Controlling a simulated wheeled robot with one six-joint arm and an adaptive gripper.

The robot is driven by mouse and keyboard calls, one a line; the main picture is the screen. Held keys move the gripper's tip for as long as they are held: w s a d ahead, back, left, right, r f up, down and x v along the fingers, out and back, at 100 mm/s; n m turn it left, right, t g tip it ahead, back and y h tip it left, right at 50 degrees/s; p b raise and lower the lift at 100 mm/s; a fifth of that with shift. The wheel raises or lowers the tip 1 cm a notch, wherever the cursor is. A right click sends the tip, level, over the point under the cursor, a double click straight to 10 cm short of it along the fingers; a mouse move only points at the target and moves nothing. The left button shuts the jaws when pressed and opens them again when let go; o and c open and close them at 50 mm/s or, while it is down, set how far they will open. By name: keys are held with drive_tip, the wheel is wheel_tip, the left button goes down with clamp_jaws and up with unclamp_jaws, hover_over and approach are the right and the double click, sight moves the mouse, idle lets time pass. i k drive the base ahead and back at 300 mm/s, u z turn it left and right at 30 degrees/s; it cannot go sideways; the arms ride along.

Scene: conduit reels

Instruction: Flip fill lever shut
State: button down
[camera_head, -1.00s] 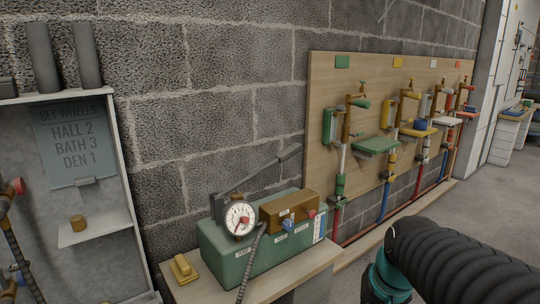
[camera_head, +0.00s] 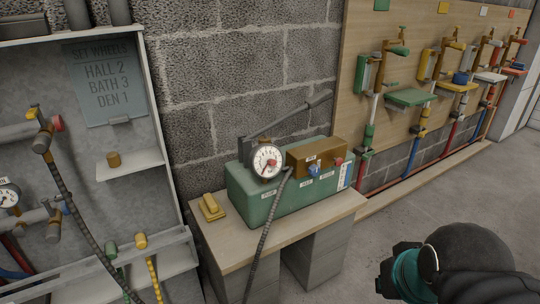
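A green pump box (camera_head: 250,208) stands on a small bench. A brass block (camera_head: 312,156) on its top right carries a blue handle (camera_head: 314,170) and a red handle (camera_head: 338,161). The small white labels below are too small to read, so I cannot tell which handle is the fill lever. A round gauge (camera_head: 267,161) and a long grey lever (camera_head: 290,117), slanting up to the right, are also on the box. My arm shows at the lower right, with a black end part (camera_head: 387,283) beside a teal joint, clear of the box. Its fingers cannot be made out.
The bench (camera_head: 225,245) also bears a yellow block (camera_head: 211,207). A dark hose (camera_head: 263,240) hangs over its front. A grey cabinet with pipes (camera_head: 150,100) stands at left. A wooden board (camera_head: 350,85) with valves and coloured pipes is at right. Floor right of the bench is open.

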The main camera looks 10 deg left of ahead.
sight(35, 111)
drive_tip(key=u, duration=1.95)
drive_tip(key=k, duration=0.65)
drive_tip(key=u, duration=0.55)
drive_tip(key=i, duration=0.9)
drive_tip(key=z, duration=0.25)
